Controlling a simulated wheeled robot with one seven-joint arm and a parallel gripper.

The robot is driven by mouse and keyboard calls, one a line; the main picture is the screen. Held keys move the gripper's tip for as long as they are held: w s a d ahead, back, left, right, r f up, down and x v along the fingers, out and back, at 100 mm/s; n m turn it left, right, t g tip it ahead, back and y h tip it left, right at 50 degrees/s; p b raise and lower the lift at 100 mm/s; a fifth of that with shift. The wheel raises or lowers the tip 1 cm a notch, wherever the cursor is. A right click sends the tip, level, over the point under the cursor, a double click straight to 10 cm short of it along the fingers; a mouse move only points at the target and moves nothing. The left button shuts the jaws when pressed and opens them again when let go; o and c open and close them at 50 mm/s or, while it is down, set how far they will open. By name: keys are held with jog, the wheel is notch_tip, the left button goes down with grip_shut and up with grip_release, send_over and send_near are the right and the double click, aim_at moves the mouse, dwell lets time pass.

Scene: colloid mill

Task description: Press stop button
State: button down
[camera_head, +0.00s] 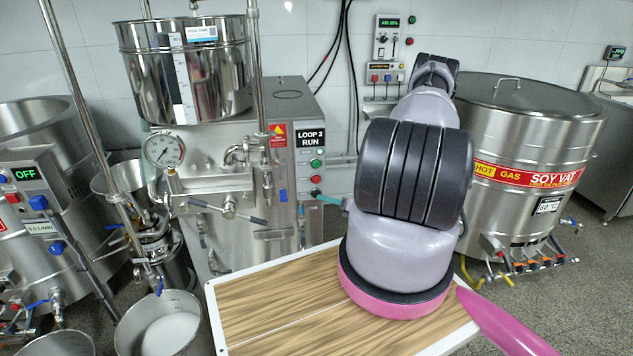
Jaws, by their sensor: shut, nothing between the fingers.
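The control panel of the mill has a sign reading "LOOP 2 RUN" (310,137) with a column of small buttons below it. There is a green button (315,163), a red button (316,179) under it, and a dark round one (316,193) at the bottom. No label reading stop is legible. My gripper (326,199) shows only as a small teal tip poking out left from behind my arm, shut, close to the lowest button. I cannot tell whether it touches. The rest of the gripper is hidden by my arm.
A steel hopper (183,70) and a pressure gauge (164,150) are on the mill, with a lever (228,209) below. A soy vat (530,135) stands right. A wood-patterned top (270,300) lies in front. A wall control box (388,40) hangs behind.

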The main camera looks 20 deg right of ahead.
send_near(313, 181)
jog(key=shift+w+a+f, duration=0.15)
jog(key=shift+w+a, duration=0.8)
jog(key=shift+w+a+f, duration=0.15)
jog(key=shift+w+a, duration=0.75)
jog(key=shift+w, duration=0.1)
jog(key=shift+w, duration=0.1)
dwell(0.5)
jog(key=shift+w+d, duration=0.1)
jog(key=shift+w, duration=0.25)
jog(key=shift+w+d, duration=0.15)
jog(key=shift+w, duration=0.3)
dwell(0.6)
dwell(0.4)
jog(key=shift+s+a, duration=0.25)
jog(key=shift+s, duration=0.65)
jog(key=shift+s+a, duration=0.25)
jog(key=shift+s, duration=0.55)
jog(key=shift+s+a, duration=0.2)
jog(key=shift+s, duration=0.6)
jog(key=shift+s+a, duration=0.25)
jog(key=shift+s, duration=0.55)
jog(key=shift+r, duration=0.1)
